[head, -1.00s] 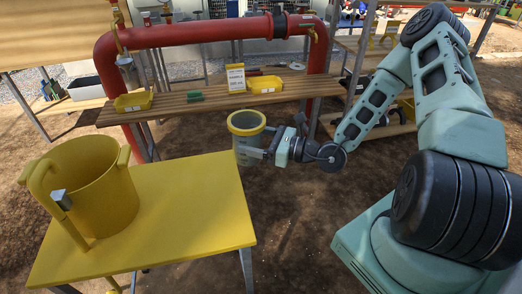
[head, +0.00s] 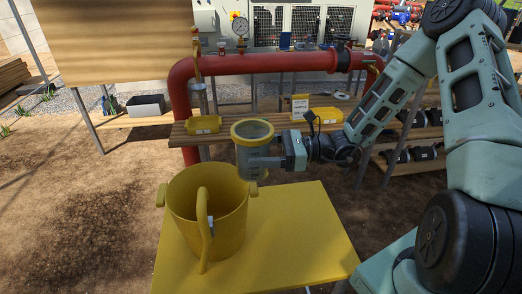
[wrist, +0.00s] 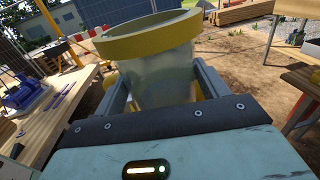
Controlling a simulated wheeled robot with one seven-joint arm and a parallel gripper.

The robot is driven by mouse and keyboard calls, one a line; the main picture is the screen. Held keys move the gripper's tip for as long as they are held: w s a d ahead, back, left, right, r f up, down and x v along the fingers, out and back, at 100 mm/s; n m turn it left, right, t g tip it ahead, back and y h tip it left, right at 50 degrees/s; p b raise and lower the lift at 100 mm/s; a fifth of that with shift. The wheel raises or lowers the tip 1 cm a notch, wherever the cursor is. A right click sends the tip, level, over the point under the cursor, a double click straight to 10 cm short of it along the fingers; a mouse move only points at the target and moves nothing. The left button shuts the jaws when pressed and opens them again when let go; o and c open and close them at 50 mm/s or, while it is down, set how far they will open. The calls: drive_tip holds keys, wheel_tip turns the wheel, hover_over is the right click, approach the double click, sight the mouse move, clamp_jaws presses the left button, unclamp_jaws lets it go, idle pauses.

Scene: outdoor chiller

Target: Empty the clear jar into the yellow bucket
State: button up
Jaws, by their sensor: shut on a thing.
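In the wrist view the jar (wrist: 158,75) sits between the two fingers. Its contents cannot be made out. In the head view the jar appears above and just behind the bucket's right rim. The jar's exact height over the bucket cannot be told.
Behind the table a wooden bench (head: 290,119) holds yellow bins (head: 205,124). A red pipe (head: 265,65) with a gauge (head: 240,26) arches over it. A shelf (head: 425,135) stands at the right. The right side of the yellow table is clear.

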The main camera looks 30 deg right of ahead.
sight(244, 152)
drive_tip(key=shift+w+a, duration=0.2)
drive_tip(key=shift+a, duration=0.2)
drive_tip(key=shift+r, duration=0.1)
drive_tip(key=shift+r+p, duration=0.15)
drive_tip(key=shift+p, duration=0.4)
drive_tip(key=shift+w+a+g+h+p, duration=0.2)
drive_tip(key=shift+a+g+h+p, duration=0.1)
drive_tip(key=shift+a+h+p, duration=0.4)
drive_tip(key=shift+w+a+f+g+h+p, duration=0.35)
drive_tip(key=shift+a+h+p, duration=0.2)
drive_tip(key=shift+h+p, duration=0.4)
drive_tip(key=shift+w+a+f+h, duration=0.1)
drive_tip(key=shift+a+f+h, duration=0.05)
drive_tip(key=shift+a+h, duration=0.1)
